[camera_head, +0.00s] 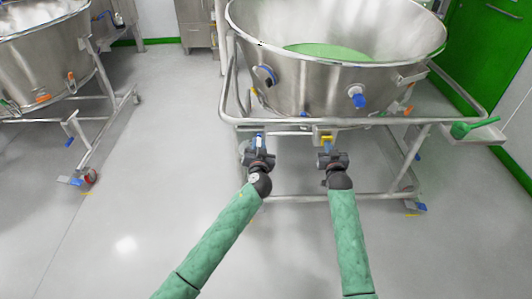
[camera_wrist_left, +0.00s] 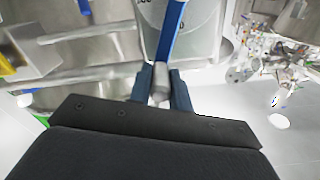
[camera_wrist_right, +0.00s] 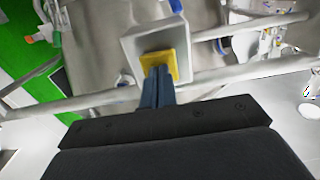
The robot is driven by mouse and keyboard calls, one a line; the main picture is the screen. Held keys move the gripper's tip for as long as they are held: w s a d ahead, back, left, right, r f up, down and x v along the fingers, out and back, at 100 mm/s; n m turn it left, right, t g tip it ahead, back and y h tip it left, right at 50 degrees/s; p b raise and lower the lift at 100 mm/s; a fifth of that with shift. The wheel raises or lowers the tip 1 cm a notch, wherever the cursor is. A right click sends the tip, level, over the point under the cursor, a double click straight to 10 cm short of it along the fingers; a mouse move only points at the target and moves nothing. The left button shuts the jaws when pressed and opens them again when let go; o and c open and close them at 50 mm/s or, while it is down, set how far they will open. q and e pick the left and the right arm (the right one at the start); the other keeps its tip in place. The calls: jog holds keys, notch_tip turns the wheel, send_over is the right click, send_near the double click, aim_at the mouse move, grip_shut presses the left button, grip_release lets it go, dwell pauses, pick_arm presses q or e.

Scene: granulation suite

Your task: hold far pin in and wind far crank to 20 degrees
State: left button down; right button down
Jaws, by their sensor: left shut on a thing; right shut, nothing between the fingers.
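A blue crank (camera_head: 259,138) sits on the front of the steel bowl's stand. In the left wrist view, the blue crank arm (camera_wrist_left: 172,32) ends in a grey handle (camera_wrist_left: 160,84). My left gripper (camera_head: 258,152) is shut on that handle; its fingers (camera_wrist_left: 161,88) stand on both sides of it. A yellow square pin (camera_head: 327,140) sits in a grey housing on the same rail. My right gripper (camera_head: 328,152) is shut and empty, its fingertips (camera_wrist_right: 157,72) at the face of the yellow pin (camera_wrist_right: 158,62), seemingly against it. The depth of the pin is hard to tell.
The large steel bowl (camera_head: 310,85) holds green material above the tubular frame (camera_head: 350,122). A green scoop (camera_head: 473,127) lies on a side shelf at the right. A second bowl on a wheeled stand (camera_head: 45,60) is at the left. Floor between them is clear.

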pick_arm(q)
jog(key=shift+d+f, duration=0.5)
jog(key=shift+d, duration=0.2)
jog(key=shift+d+f, duration=0.5)
jog(key=shift+d, duration=0.2)
dwell(1.3)
jog(key=shift+d, duration=0.25)
dwell(0.9)
jog(key=shift+d+f, duration=0.5)
jog(key=shift+f, duration=0.3)
jog(key=shift+d+f, duration=0.5)
jog(key=shift+f, duration=0.25)
dwell(2.5)
